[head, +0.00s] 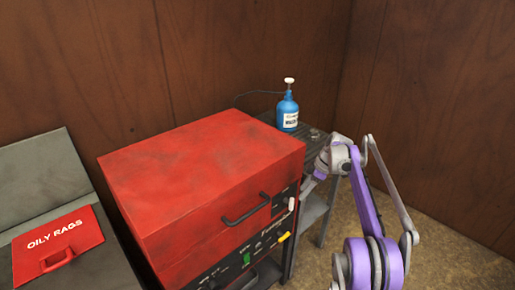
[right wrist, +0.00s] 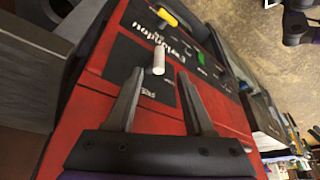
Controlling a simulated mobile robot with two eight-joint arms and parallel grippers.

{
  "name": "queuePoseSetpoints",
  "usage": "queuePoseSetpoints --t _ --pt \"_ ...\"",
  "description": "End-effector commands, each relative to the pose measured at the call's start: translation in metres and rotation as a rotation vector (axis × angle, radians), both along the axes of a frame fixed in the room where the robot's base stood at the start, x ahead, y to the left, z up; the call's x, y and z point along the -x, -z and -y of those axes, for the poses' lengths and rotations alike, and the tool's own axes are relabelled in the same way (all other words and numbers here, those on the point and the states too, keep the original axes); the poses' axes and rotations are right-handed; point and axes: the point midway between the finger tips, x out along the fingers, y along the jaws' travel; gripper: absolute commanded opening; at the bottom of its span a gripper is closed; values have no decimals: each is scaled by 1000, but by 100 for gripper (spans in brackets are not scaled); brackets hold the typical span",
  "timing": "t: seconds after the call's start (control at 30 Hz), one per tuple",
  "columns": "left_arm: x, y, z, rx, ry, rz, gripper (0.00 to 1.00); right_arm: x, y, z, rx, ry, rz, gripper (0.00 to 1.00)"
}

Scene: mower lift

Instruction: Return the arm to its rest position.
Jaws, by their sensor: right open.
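My right arm (head: 362,205), purple and white, reaches in from the lower right to the right front side of a red machine (head: 200,180). My right gripper (right wrist: 160,76) is open, its two grey fingers apart over the machine's control panel in the right wrist view. A white lever (right wrist: 159,60) shows between and just beyond the fingertips; I cannot tell whether they touch it. In the head view the gripper is small and partly hidden at the machine's edge. My left gripper is not in view.
A yellow lever (head: 284,237) and a green switch (head: 246,259) are on the panel, below a black handle (head: 246,208). A blue bottle (head: 287,111) stands on a grey shelf behind. A grey bin with a red "OILY RAGS" lid (head: 58,243) is at left. Floor is clear at right.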

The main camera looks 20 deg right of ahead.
Motion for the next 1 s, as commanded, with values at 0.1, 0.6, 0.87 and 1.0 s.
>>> queuePoseSetpoints --t 0.1,0.6,0.87,1.0 --pt "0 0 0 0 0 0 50 0 -2 -2 1 4 -1 53" --pt "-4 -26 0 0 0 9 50 83 -91 -124 72 357 -64 53" --pt "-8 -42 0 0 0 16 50 177 -107 -185 86 589 -44 53" --pt "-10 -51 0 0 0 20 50 234 -101 -210 74 709 -17 53"
